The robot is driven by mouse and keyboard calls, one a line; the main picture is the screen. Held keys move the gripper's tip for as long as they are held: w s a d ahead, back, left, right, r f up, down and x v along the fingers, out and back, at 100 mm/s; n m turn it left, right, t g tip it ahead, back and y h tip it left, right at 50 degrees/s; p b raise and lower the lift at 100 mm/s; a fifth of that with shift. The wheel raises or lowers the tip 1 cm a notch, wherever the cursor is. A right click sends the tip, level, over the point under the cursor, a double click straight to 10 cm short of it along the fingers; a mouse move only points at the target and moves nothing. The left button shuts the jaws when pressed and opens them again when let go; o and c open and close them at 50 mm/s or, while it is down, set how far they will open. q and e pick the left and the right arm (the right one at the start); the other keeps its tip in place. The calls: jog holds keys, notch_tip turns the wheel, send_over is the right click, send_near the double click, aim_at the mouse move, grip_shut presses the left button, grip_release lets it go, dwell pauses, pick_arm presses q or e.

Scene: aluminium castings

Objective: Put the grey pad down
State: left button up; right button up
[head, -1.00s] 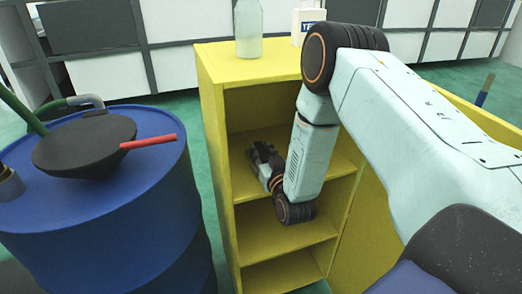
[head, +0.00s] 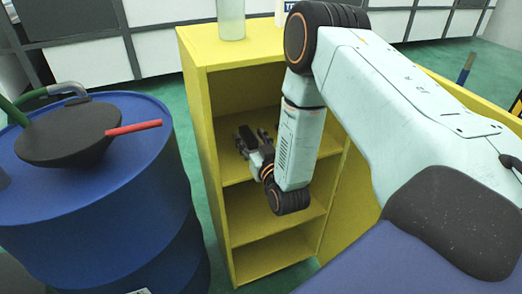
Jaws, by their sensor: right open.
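My right gripper (head: 250,138) is open inside the yellow shelf unit (head: 193,110), just above its upper inner shelf. My arm comes in from the right and bends down in front of the unit. A small dark shape shows at the gripper's fingers. I cannot tell whether it is the grey pad or part of the gripper, nor whether it touches the shelf. No grey pad is clear elsewhere. My left gripper is not in view.
A blue drum (head: 130,190) stands left of the unit, with a dark funnel (head: 68,135) and a red rod (head: 133,127) on top. A clear bottle (head: 231,20) stands on the unit's top. The lower shelves look empty.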

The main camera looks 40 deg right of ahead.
pick_arm(q)
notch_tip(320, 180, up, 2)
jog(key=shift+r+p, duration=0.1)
jog(key=shift+p, duration=0.8)
pick_arm(e)
jog(key=v, duration=0.9)
jog(key=shift+s, duration=0.25)
